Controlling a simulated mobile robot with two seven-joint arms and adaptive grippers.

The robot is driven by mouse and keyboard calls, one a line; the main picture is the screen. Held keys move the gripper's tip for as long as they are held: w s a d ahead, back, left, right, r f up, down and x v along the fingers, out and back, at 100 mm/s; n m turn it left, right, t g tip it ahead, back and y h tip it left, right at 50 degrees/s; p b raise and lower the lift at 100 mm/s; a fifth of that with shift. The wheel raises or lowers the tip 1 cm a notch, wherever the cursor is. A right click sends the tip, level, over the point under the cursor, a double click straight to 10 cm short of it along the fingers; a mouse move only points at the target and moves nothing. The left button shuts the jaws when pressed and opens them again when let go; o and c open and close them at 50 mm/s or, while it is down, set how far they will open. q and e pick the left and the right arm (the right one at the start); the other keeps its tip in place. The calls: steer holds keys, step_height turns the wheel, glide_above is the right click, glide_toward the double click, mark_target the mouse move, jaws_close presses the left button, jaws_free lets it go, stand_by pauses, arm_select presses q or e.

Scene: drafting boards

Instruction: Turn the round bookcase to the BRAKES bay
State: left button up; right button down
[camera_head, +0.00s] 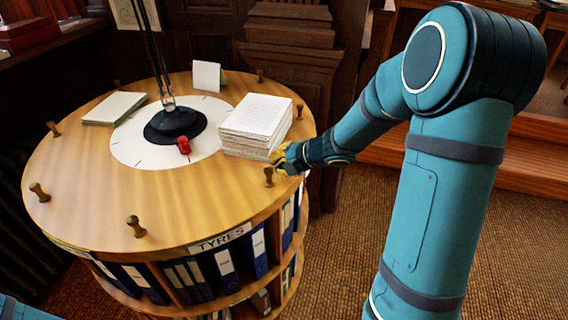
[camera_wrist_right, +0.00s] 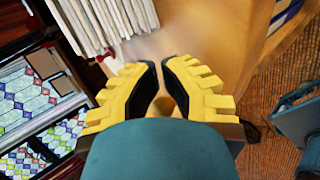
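The round wooden bookcase (camera_head: 95,185) has short upright pegs around its top rim. A label reading TYRES (camera_head: 220,238) faces front. Another label (camera_head: 66,244) at the left front is too small to read; I can read no BRAKES label. My right gripper (camera_head: 281,160) is at the right edge of the top, beside a peg (camera_head: 268,177) and the paper stack. In the right wrist view its yellow fingers (camera_wrist_right: 159,72) are close together with a narrow gap. Something brown shows between them; I cannot tell if it is gripped. My left gripper is out of view.
A paper stack (camera_head: 257,122), a thinner pile (camera_head: 114,108), a white card (camera_head: 208,77), a red object (camera_head: 184,146) and a black lamp base (camera_head: 175,123) are on top. Binders (camera_head: 226,268) fill the shelves. Carpet (camera_head: 345,240) lies clear at right, before wooden steps (camera_head: 525,165).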

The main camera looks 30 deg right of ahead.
steer(key=shift+f, duration=0.6)
steer(key=shift+a, duration=0.15)
